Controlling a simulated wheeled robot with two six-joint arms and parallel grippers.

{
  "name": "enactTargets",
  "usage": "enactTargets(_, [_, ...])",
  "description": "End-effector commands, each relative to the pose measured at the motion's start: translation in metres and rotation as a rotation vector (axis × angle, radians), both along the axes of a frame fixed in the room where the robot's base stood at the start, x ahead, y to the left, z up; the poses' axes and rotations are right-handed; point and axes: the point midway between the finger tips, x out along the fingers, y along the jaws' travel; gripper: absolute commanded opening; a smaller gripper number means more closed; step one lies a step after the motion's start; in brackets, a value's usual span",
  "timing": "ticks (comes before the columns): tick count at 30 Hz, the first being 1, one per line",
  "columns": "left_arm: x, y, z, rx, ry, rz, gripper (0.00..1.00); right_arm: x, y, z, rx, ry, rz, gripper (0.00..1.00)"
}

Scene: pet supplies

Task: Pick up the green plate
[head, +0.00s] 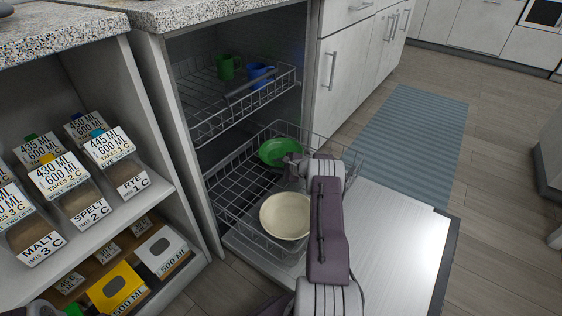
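The green plate (280,152) sits in the lower pulled-out rack (235,199) of the open dishwasher, toward its back. My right arm reaches in from the bottom of the head view. My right gripper (291,159) is at the plate's right front edge and covers a small part of it. The fingers are small and dark here, so I cannot tell whether they are open, shut or touching the plate. My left gripper does not show.
A cream bowl (286,215) lies in the rack's front part, close to my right arm. The upper rack (215,118) above holds a green mug (228,67) and a blue mug (260,75). The lowered door (395,235) lies right. Shelves with labelled containers (75,188) stand left.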

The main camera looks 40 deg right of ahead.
Motion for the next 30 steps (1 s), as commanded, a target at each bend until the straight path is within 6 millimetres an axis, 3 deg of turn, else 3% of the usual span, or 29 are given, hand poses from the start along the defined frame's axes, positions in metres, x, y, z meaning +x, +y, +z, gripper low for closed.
enactTargets(5, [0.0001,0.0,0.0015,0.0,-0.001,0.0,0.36,0.0003,-0.0002,0.0016,0.0,0.001,-0.001,0.29])
enactTargets(8, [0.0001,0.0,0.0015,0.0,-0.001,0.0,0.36,0.0002,-0.0002,0.0016,0.0,0.001,-0.001,0.04])
enactTargets(9, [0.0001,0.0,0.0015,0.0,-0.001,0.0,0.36,0.0001,-0.0003,0.0016,0.0,0.001,-0.001,0.0])
enactTargets(30, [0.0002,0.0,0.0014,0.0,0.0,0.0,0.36,-0.0001,-0.0002,0.0012,0.0,0.001,-0.001,0.0])
